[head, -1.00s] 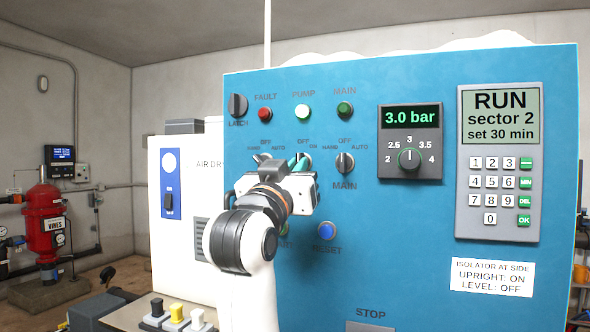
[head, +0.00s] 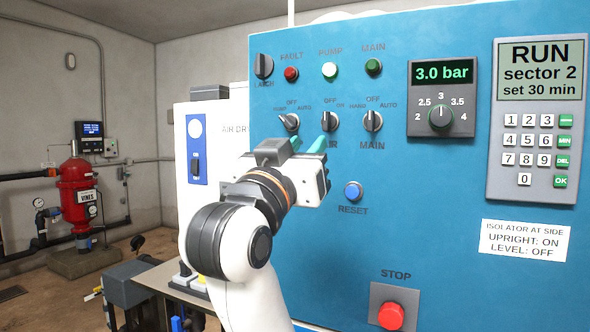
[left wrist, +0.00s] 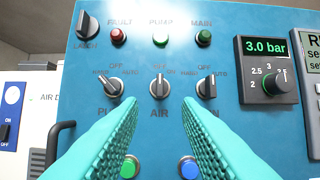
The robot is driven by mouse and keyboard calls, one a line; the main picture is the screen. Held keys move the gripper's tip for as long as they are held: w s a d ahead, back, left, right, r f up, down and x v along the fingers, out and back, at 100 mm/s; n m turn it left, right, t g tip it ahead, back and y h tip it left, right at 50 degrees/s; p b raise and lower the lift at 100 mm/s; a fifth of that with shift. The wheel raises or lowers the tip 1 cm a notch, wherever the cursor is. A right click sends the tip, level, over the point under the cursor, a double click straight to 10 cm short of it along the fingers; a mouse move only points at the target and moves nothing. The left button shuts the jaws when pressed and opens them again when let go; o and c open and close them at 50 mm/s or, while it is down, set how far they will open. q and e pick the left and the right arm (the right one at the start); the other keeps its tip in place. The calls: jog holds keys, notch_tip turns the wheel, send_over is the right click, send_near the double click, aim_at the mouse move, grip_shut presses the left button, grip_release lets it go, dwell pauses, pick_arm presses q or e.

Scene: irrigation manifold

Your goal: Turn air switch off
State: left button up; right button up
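The air switch (head: 330,120) is a dark knob in the middle of a row of three on the blue panel. In the left wrist view the air switch (left wrist: 160,84) stands upright, its handle toward the OFF label above it. My left gripper (head: 311,143) is just below and in front of it. Its two teal fingers are apart with nothing between them. In the left wrist view the gripper (left wrist: 160,104) has one finger on each side, below the knob, apart from it. My right gripper is not in view.
The pump switch (left wrist: 114,87), tilted, and the main switch (head: 372,121), upright, flank the air switch closely. Below are a green button (left wrist: 129,167), a blue reset button (head: 353,191) and a red stop button (head: 391,316). The pump lamp (head: 330,70) glows.

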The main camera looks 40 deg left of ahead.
pick_arm(q)
jog(key=v, duration=0.3)
jog(key=shift+s+f, duration=0.1)
jog(key=shift+s, duration=0.15)
